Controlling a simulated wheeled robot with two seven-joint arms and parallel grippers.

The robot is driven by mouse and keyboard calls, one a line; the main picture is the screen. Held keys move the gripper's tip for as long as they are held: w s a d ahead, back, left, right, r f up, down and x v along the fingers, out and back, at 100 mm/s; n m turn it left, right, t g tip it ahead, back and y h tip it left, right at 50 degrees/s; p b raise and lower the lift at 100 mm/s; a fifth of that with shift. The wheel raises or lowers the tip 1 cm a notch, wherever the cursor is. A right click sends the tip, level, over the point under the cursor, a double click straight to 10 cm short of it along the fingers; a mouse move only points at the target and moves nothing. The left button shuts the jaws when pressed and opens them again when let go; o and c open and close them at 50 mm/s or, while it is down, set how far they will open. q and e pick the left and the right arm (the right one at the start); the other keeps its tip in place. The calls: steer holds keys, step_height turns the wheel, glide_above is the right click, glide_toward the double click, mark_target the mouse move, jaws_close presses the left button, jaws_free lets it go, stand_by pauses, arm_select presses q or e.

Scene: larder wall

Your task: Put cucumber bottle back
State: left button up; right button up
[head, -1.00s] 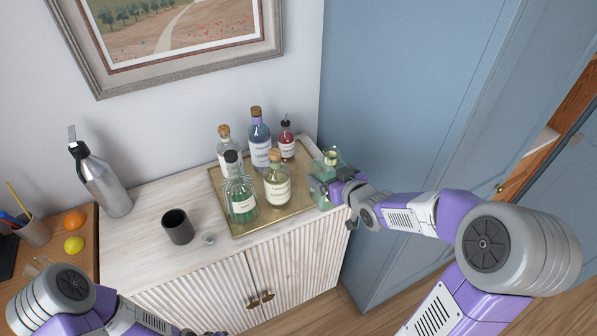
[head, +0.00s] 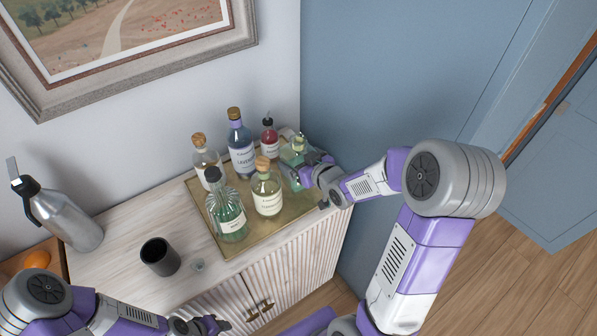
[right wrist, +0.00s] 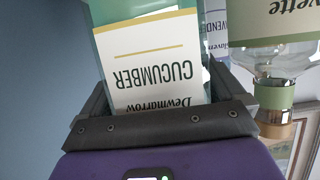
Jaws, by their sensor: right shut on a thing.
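The cucumber bottle (head: 291,154), pale green with a white label, is at the right back part of the gold tray (head: 256,232). My right gripper (head: 301,172) is shut on it from the right. The right wrist view shows the CUCUMBER label (right wrist: 155,65) upside down between the fingers (right wrist: 165,100). I cannot tell whether the bottle's base touches the tray. My left gripper (head: 207,325) is low at the bottom edge of the head view, away from the tray; its jaws are too small to read.
Several bottles share the tray: green (head: 230,219), pale yellow (head: 267,193), lavender (head: 242,153), red (head: 270,142) and clear (head: 205,160). A dark cup (head: 160,257), a small clear piece (head: 198,265) and a steel flask (head: 68,222) stand left. A blue wall is at right.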

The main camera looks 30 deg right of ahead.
steer(key=shift+w+f+b, duration=0.15)
steer(key=shift+f+b, duration=0.25)
steer(key=shift+f, duration=1.55)
steer(key=o, duration=1.4)
steer(key=shift+f, duration=0.25)
steer(key=shift+o, duration=0.4)
steer(key=shift+r, duration=0.15)
